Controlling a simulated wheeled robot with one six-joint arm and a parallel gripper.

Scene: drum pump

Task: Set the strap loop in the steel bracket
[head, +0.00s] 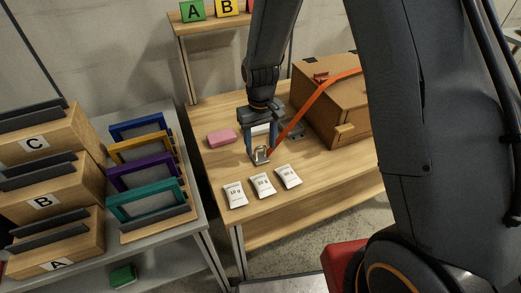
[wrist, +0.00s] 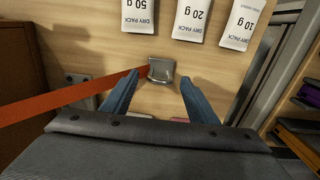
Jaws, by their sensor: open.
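The orange strap (head: 303,114) runs from the wooden box down to a silver metal loop (head: 261,155) at its end. In the wrist view, the strap (wrist: 70,98) comes in from the left and meets the loop (wrist: 160,70). My gripper (head: 261,151) is open above the table, with its blue fingers on either side of the loop. In the wrist view, gaps show between the loop and both fingers. A grey metal fitting (head: 292,128), which looks like the steel bracket, lies on the table beside the box.
Several white dry packs (head: 262,185) lie along the table's front edge. A pink block (head: 221,137) lies left of my gripper. The wooden box (head: 335,100) stands at right. A shelf with coloured frames (head: 150,175) and lettered boxes (head: 45,200) stands left.

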